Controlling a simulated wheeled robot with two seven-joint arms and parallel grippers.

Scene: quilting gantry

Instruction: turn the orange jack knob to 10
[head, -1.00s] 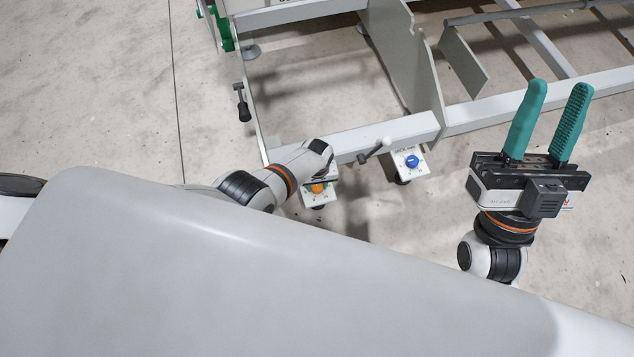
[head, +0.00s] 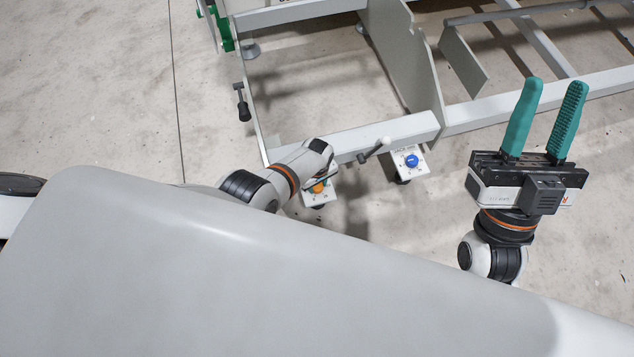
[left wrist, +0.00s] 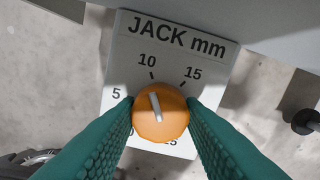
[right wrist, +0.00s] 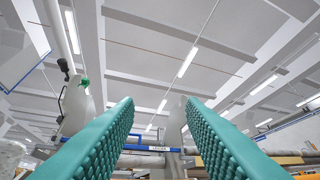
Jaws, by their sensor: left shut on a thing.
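The orange jack knob (left wrist: 170,125) sits on a white plate (left wrist: 123,65) lettered "JACK mm". Its white pointer line is tilted slightly left of straight up and lines up closely with the tick under 10. The plate's 5 and 15 show; its lower numbers are partly covered. My left gripper (left wrist: 161,108) is shut on the knob, one teal finger on each side. In the head view the orange knob (head: 318,188) is partly hidden by my left wrist. My right gripper (head: 545,120) is open and empty, fingers pointing up, well to the right.
A second white plate with a blue knob (head: 411,161) stands right of the orange one. A black-handled lever (head: 242,103) is at the left. Bare floor lies around.

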